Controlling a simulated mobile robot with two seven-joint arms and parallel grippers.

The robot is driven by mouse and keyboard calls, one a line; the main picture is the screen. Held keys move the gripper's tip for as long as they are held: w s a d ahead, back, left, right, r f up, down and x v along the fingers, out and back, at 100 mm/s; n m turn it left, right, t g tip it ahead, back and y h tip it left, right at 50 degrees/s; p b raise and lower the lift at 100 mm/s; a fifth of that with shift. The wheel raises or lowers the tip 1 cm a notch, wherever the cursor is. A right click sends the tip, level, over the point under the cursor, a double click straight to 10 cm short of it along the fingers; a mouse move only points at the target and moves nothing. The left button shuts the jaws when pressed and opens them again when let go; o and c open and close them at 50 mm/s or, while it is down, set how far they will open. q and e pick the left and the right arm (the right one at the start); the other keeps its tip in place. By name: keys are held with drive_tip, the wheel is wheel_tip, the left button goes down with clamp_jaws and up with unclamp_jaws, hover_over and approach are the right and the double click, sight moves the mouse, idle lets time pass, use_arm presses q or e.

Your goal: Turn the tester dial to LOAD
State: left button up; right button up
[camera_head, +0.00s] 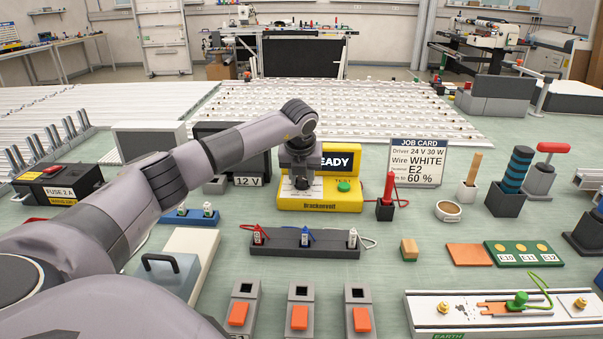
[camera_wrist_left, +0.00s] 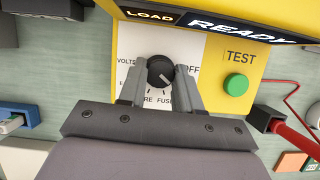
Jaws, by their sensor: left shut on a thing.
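The tester (camera_head: 312,203) is a yellow box on the green bench, with a black screen reading READY (camera_head: 341,161). In the left wrist view its white panel carries a black round dial (camera_wrist_left: 160,71) with labels around it, VOLTS at left, OFF at right and FUSE at lower right. A white mark on the dial seems to point to lower right. The word LOAD (camera_wrist_left: 150,15) shows on the strip above. My left gripper (camera_wrist_left: 160,80) is shut on the dial, one finger at each side; it also shows in the head view (camera_head: 301,183). My right gripper is not in view.
A green TEST button (camera_wrist_left: 235,85) is right of the dial. A red-handled probe in a black holder (camera_head: 385,205) stands right of the tester. A dark strip with clips and wires (camera_head: 285,246) lies in front. A job card (camera_head: 417,163) stands behind right.

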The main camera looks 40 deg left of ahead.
use_arm(q)
drive_tip(key=shift+n, duration=0.6)
drive_tip(key=shift+w, duration=0.1)
drive_tip(key=o, duration=1)
drive_tip(key=shift+o, duration=0.2)
drive_tip(key=v, duration=0.7)
drive_tip(key=shift+d, duration=0.15)
